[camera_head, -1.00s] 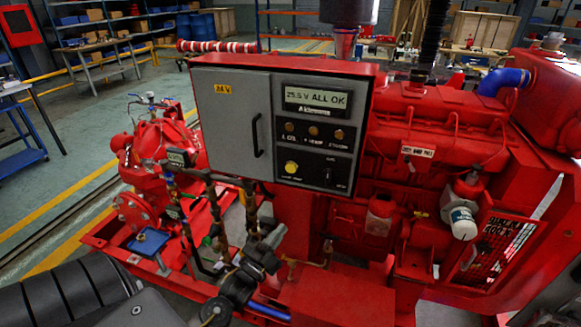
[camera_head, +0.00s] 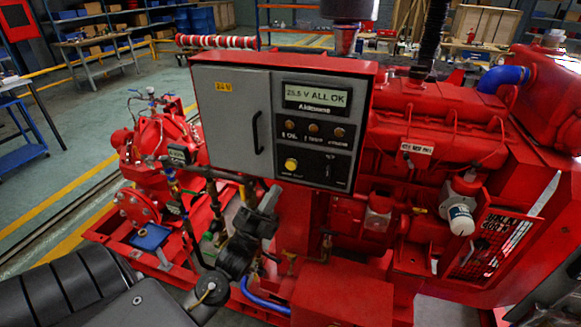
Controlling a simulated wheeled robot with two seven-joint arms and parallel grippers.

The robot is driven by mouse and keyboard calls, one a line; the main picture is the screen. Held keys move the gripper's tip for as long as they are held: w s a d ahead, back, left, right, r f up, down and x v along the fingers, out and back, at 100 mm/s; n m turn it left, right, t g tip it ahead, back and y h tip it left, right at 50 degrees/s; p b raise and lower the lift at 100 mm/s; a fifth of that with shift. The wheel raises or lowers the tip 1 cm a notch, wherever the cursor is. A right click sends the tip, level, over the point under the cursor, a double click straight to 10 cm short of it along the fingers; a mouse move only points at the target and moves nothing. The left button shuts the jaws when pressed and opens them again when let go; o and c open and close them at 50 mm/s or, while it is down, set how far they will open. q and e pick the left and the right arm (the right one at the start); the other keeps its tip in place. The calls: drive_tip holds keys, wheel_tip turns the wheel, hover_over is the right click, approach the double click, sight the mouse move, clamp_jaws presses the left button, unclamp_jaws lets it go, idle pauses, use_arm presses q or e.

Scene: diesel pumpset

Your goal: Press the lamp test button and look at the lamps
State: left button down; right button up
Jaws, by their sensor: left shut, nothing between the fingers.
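The control panel (camera_head: 261,75) is a red-framed grey box with a display (camera_head: 317,96) reading about "25.5 V ALL OK". Below the display are three small lamps in a row: left (camera_head: 289,126), middle (camera_head: 313,128) and right (camera_head: 339,132). They look dull brown, not brightly lit. Under the left lamp is a round yellow button (camera_head: 290,164), uncovered and raised. My left gripper (camera_head: 268,197) is dark and shut, just below and left of the button, apart from it. Its fingertips are small and hard to make out. My right gripper is not in view.
A black door handle (camera_head: 257,132) stands out left of the button. A small switch (camera_head: 328,171) is to its right. Pipes (camera_head: 190,215) and the red pump (camera_head: 155,145) lie left of my gripper. The red engine (camera_head: 440,130) fills the right. The space before the panel face is clear.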

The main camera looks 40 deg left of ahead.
use_arm(q)
drive_tip(key=b, duration=0.2)
approach(292, 162)
drive_tip(key=shift+s+d+r+x, duration=0.1)
drive_tip(key=shift+x, duration=0.75)
drive_tip(key=shift+s+d+r+x, duration=0.1)
drive_tip(key=shift+r+x, duration=0.05)
drive_tip(key=shift+x, duration=0.7)
drive_tip(key=shift+s+d+r+x, duration=0.1)
drive_tip(key=shift+s+x, duration=0.05)
drive_tip(key=shift+x, duration=0.7)
drive_tip(key=shift+w+b, duration=0.2)
drive_tip(key=shift+b, duration=0.1)
drive_tip(key=shift+w+a, duration=0.1)
drive_tip(key=shift+w, duration=0.15)
drive_tip(key=shift+w+a, duration=0.15)
drive_tip(key=shift+w, duration=0.2)
drive_tip(key=shift+s, duration=0.15)
idle(0.5)
drive_tip(key=shift+s+d, duration=0.3)
drive_tip(key=shift+s, duration=0.35)
drive_tip(key=shift+s+d+p, duration=0.25)
drive_tip(key=shift+s+p, duration=0.05)
drive_tip(key=shift+s, duration=0.5)
drive_tip(key=shift+s+d+p, duration=0.25)
drive_tip(key=shift+s+p, duration=0.1)
drive_tip(key=shift+s, duration=0.45)
drive_tip(key=shift+s+d+p, duration=0.3)
drive_tip(key=shift+s, duration=0.45)
